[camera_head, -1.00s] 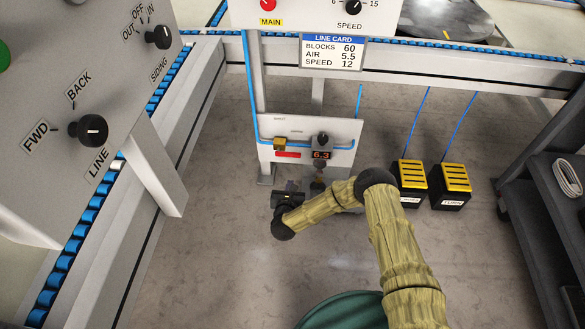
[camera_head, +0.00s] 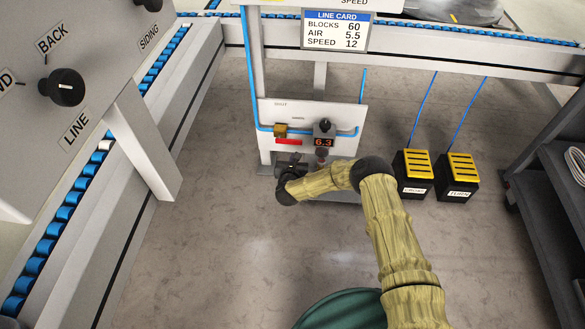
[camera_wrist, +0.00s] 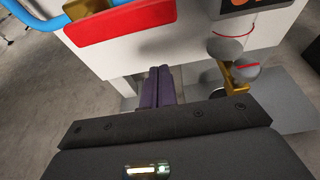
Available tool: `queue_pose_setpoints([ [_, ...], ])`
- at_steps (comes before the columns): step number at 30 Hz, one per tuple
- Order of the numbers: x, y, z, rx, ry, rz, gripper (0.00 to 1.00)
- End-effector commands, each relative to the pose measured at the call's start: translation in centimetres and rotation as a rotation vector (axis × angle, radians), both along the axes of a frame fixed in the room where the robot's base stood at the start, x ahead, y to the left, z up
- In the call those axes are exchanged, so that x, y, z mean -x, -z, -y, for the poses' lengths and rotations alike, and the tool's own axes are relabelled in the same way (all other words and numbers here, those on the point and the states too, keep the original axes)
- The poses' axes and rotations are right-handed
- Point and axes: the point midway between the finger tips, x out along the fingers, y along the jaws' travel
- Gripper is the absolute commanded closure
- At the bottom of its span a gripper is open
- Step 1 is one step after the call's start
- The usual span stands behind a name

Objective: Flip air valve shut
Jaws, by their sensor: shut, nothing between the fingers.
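The air panel (camera_head: 345,107) is a white plate with a blue pipe across it. At its left is the air valve, a brass body (camera_head: 281,130) with a red lever (camera_head: 289,141) lying level just below it. In the wrist view the red lever (camera_wrist: 120,25) is large at the top, with part of the brass body (camera_wrist: 85,8) above it. My gripper (camera_head: 291,162) is at the panel's lower edge, below the lever. Its purple fingers (camera_wrist: 158,88) are shut together, empty, and apart from the lever in the picture.
A black knob (camera_head: 324,127) and a display reading 6.3 (camera_head: 323,142) are right of the valve. A brass and grey fitting (camera_wrist: 233,70) hangs below the display. Two yellow-topped pedals (camera_head: 416,164) stand on the floor at right. A grey shelf cart (camera_head: 570,200) is at far right.

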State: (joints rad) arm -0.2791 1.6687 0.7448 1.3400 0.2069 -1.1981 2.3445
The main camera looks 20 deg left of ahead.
Motion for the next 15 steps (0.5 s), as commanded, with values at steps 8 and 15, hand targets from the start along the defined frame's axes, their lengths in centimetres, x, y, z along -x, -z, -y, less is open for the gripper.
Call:
queue_pose_setpoints([
  [8,-0.1,-2.6,-0.1,-0.001,-0.003,0.003,1.0],
  [15,0.0,-3.9,-0.1,0.0,-0.002,0.001,1.0],
])
